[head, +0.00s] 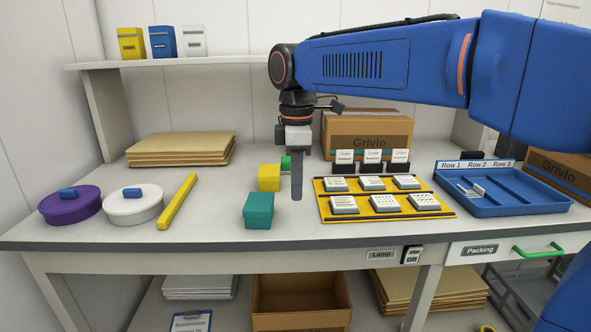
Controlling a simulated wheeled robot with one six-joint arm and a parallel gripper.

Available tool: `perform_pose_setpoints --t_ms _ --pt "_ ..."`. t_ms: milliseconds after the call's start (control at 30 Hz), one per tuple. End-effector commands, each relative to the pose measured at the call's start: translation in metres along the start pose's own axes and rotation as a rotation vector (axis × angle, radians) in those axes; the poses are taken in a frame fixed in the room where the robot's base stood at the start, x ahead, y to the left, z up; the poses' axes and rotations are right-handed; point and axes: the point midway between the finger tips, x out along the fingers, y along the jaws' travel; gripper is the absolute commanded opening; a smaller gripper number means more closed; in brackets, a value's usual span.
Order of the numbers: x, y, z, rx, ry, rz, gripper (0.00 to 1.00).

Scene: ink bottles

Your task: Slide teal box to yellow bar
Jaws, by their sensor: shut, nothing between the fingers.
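The teal box (258,211) sits on the table near the front edge, in the middle. The yellow bar (177,202) lies on the table to its left, slanting away, with clear table between them. My gripper (297,196) points down to the right of the teal box, its fingers shut and empty. It appears apart from the box. Its exact height above the table is hard to tell.
A yellow cube (269,177) stands just behind the teal box, with a green object (286,163) behind it. A yellow board with several cards (385,217) lies to the right. Purple (70,207) and white (133,207) lidded pots stand left of the bar.

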Motion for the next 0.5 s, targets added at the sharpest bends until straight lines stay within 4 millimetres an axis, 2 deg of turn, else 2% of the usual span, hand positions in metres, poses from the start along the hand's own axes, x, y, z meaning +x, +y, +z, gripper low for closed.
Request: perform_pose_setpoints --t_ms 167,300,500 --pt "0.028 -0.001 0.0 0.0 -0.001 -0.002 0.0" --pt "0.029 0.0 -0.018 -0.003 0.0 0.0 0.0" --pt "0.028 0.0 -0.035 -0.001 0.0 0.0 0.0"
